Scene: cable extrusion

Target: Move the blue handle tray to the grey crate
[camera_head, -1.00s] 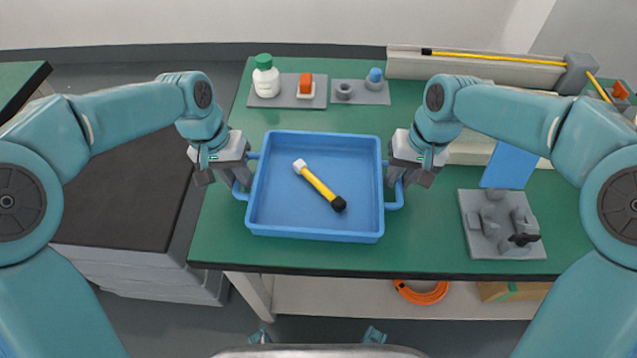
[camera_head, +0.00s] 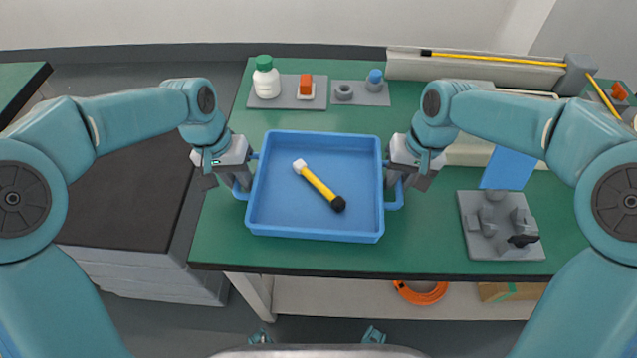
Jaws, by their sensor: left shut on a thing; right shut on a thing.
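The blue handle tray (camera_head: 280,205) sits on the green table, with a loop handle on its left and right sides. A yellow tool (camera_head: 318,185) with a white end and a black end lies inside it. My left gripper (camera_head: 241,183) is shut on the tray's left handle. My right gripper (camera_head: 393,184) is shut on the right handle. The fingertips are partly hidden by the gripper bodies. A grey crate (camera_head: 140,273) with a dark top stands on the floor left of the table, partly hidden by my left arm.
The green table (camera_head: 310,257) has a white bottle (camera_head: 266,80) and small parts on grey plates at the back. A grey fixture (camera_head: 500,225) stands at the right. A yellow cable (camera_head: 500,59) runs along the back rail. An orange coil (camera_head: 421,293) lies on the lower shelf.

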